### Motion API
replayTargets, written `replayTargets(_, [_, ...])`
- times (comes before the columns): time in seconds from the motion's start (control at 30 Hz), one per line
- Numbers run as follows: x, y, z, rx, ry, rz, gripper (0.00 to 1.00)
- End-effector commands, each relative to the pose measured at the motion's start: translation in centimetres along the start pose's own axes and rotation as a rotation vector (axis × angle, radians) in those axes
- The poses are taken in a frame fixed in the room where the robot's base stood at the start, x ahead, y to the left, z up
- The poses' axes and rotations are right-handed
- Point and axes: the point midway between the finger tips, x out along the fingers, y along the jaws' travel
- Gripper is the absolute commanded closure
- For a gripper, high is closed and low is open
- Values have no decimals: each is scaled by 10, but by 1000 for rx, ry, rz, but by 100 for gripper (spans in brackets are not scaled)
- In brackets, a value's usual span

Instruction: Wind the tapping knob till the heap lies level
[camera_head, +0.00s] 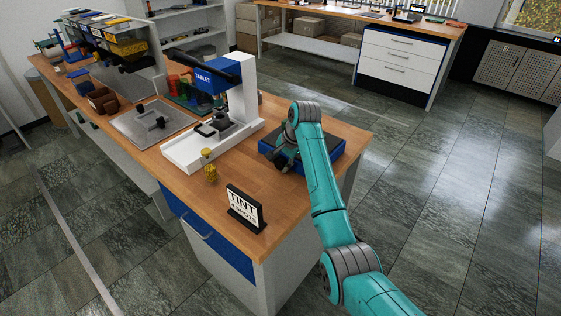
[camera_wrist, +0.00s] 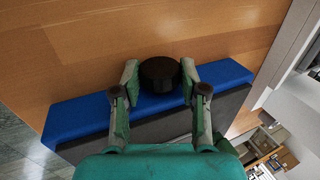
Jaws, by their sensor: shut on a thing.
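A dark round knob (camera_wrist: 160,72) shows in the wrist view, at the edge of a blue block-like unit (camera_wrist: 75,116) with a dark grey face. My gripper (camera_wrist: 160,76) has one finger on each side of the knob and is shut on it. In the head view my gripper (camera_head: 284,160) is low over the blue unit (camera_head: 333,157), near the right end of the wooden bench. My arm hides part of the unit there, and the knob cannot be made out. No heap can be made out in either view.
A white press with a blue TABLET label (camera_head: 203,77) stands left of my gripper. Small yellow pieces (camera_head: 210,173) and a TINT sign (camera_head: 245,208) stand nearer the front edge. A grey plate (camera_head: 130,125) lies farther left. The bench between sign and unit is clear.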

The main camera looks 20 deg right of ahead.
Motion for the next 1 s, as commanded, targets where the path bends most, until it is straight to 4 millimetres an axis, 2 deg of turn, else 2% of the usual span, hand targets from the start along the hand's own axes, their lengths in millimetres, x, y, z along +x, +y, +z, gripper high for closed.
replayTargets(0.33, [1,4,0,1,0,-158,92])
replayTargets(0.87, [0,3,0,0,0,-189,92])
replayTargets(0.9, [0,3,0,0,0,-189,55])
replayTargets(1.0, [0,3,0,0,0,-188,33])
